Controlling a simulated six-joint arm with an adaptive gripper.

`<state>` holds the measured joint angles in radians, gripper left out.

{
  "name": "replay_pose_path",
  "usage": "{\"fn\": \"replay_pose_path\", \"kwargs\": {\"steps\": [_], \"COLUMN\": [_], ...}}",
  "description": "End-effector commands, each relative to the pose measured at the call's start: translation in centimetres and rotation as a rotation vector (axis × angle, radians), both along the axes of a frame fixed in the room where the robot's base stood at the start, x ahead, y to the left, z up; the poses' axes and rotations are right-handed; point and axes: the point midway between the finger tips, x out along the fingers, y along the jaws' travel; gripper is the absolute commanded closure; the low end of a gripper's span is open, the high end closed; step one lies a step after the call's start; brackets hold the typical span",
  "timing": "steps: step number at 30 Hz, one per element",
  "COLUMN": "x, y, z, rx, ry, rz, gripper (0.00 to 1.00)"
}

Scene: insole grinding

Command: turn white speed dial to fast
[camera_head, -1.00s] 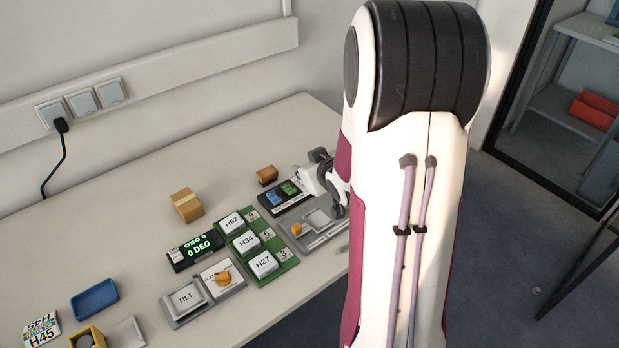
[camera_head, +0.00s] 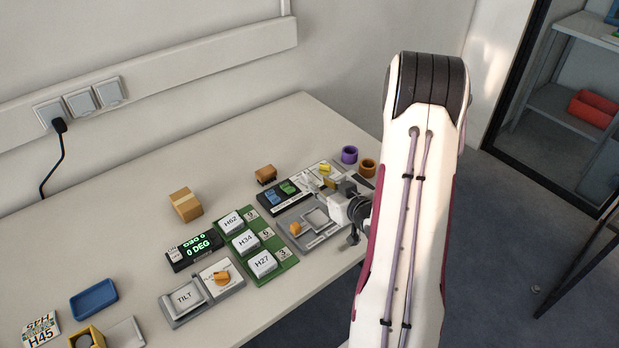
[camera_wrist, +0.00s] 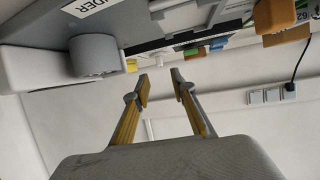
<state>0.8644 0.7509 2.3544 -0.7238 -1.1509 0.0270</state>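My gripper (camera_wrist: 161,80) is open and empty in the wrist view, its two yellow-lined fingers apart. A small white knob (camera_wrist: 152,46), which looks like the white speed dial, stands just beyond the fingertips and roughly between them; I see no contact. Its pointer and scale cannot be read. In the head view my gripper reaches in over the far end of the grey machine panel (camera_head: 325,237), and the arm hides part of that area.
Close by are a blue switch (camera_wrist: 191,51), a green switch (camera_wrist: 217,44), a yellow piece (camera_wrist: 131,64) and a thick grey cylinder (camera_wrist: 94,56). An orange knob (camera_head: 295,229) is on the panel. Purple (camera_head: 349,155) and brown cups (camera_head: 368,168) stand behind.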

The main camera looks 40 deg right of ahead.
Motion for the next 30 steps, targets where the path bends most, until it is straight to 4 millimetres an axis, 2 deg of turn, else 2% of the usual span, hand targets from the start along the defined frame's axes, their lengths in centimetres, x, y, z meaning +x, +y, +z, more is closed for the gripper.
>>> {"fn": "replay_pose_path", "kwargs": {"steps": [14,20,30], "x": [0.4,1.8,5.3], "y": [-0.1,-0.2,-0.7], "z": [-0.1,-0.7,-2.2], "rx": [-0.001,-0.001,-0.002], "ry": [0.000,-0.001,0.000], "rz": [0.000,0.001,0.001], "gripper": [0.75,0.75,0.75]}}
